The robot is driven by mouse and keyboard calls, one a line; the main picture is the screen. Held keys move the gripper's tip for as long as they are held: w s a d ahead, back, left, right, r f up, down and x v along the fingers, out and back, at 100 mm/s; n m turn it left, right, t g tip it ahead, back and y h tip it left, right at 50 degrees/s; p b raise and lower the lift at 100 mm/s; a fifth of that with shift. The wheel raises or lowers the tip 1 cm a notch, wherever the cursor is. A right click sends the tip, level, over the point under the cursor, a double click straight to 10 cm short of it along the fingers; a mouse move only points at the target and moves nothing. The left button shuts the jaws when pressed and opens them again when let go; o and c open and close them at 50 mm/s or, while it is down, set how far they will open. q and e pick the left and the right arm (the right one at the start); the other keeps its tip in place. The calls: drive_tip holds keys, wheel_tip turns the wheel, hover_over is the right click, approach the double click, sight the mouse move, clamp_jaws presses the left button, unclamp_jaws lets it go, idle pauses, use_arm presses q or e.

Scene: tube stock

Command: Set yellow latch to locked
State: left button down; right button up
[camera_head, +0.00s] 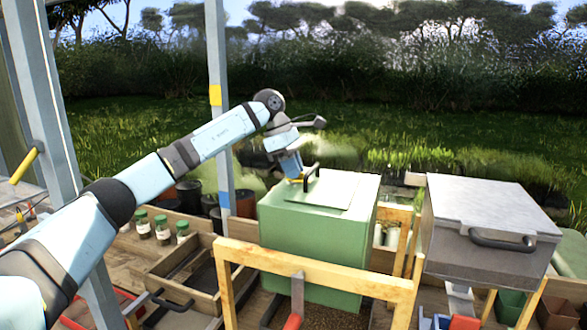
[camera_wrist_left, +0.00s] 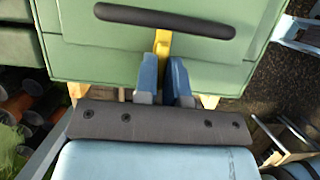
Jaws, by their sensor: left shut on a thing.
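The yellow latch (camera_head: 304,182) is a small yellow piece at the edge of the green box's (camera_head: 315,245) top, close to a dark bar handle (camera_head: 312,170). In the left wrist view, the latch (camera_wrist_left: 162,45) is an upright yellow strip below the black handle (camera_wrist_left: 165,20). My left gripper (camera_head: 299,179) comes down on it from the upper left. Its blue fingers (camera_wrist_left: 165,75) are shut on the latch, and they hide its lower part. My right gripper is in neither view.
A grey box (camera_head: 490,225) with a dark handle stands to the right. A wooden frame (camera_head: 310,268) crosses in front of the green box. Jars with green lids (camera_head: 162,228) and a wooden tray (camera_head: 188,278) lie left. A grey post (camera_head: 219,110) stands behind my left arm.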

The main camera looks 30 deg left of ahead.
use_arm(q)
drive_tip(key=c, duration=1.2)
unclamp_jaws()
drive_tip(key=b+v, duration=0.2)
drive_tip(key=v, duration=1.1)
drive_tip(key=shift+a+r, duration=0.15)
drive_tip(key=shift+r, duration=0.2)
drive_tip(key=shift+f, duration=0.1)
